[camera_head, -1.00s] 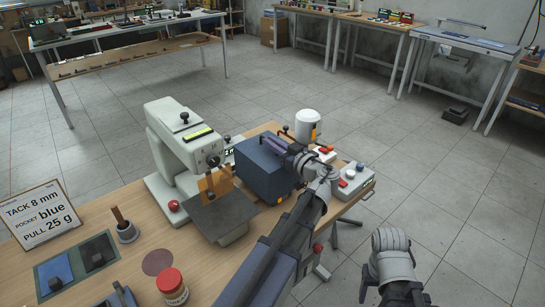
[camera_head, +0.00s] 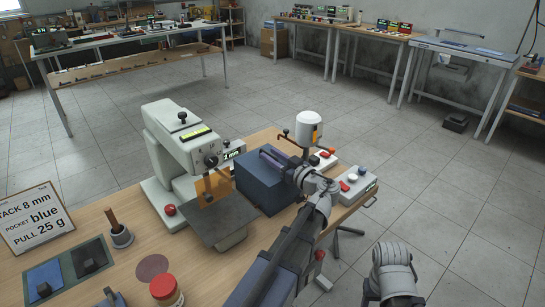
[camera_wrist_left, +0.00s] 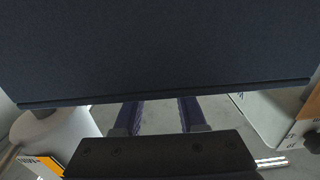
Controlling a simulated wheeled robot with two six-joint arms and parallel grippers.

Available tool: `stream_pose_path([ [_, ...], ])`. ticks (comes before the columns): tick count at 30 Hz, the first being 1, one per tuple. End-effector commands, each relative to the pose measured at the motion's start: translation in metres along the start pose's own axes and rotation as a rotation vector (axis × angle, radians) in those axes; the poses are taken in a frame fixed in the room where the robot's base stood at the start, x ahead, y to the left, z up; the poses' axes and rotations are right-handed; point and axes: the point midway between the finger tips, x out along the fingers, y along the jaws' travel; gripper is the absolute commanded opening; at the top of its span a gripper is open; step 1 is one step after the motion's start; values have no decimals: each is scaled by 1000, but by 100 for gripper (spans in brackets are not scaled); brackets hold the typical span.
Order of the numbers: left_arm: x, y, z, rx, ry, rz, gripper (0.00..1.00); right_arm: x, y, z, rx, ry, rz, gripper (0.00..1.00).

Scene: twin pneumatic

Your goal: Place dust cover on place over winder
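A dark blue box-shaped cover (camera_head: 262,188), apparently the dust cover, is on or just above the wooden bench, right of a pale machine (camera_head: 180,150). My left gripper (camera_head: 274,156) reaches over the cover from the right, its purple fingers at its top. In the left wrist view a dark blue panel (camera_wrist_left: 160,50) fills the upper half. The fingers (camera_wrist_left: 160,113) stand apart with floor showing between them, and the panel hides their tips. I cannot tell whether they grip the cover. No winder is clearly identifiable; the cover hides what is beneath. My right gripper is out of view.
A white cylinder (camera_head: 309,128) on a stand is behind the cover. Control boxes (camera_head: 356,183) are at its right. A dark plate (camera_head: 220,215), a red-lidded jar (camera_head: 165,288) and a sign (camera_head: 32,218) are nearer. Bare bench top lies front-centre.

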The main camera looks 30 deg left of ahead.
Motion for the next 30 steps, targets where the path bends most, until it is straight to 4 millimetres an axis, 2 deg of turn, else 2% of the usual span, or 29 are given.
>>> stream_pose_path([
  [10, -2, 0, -4, 0, 0, 1, 42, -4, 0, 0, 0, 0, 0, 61],
  [14, -24, 0, -2, 0, 0, 4, 42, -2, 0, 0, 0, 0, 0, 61],
  [24, -91, 0, -2, 0, 1, 3, 42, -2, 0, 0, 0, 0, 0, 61],
  [30, -114, 0, -2, 0, 1, 0, 42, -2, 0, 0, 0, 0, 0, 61],
])
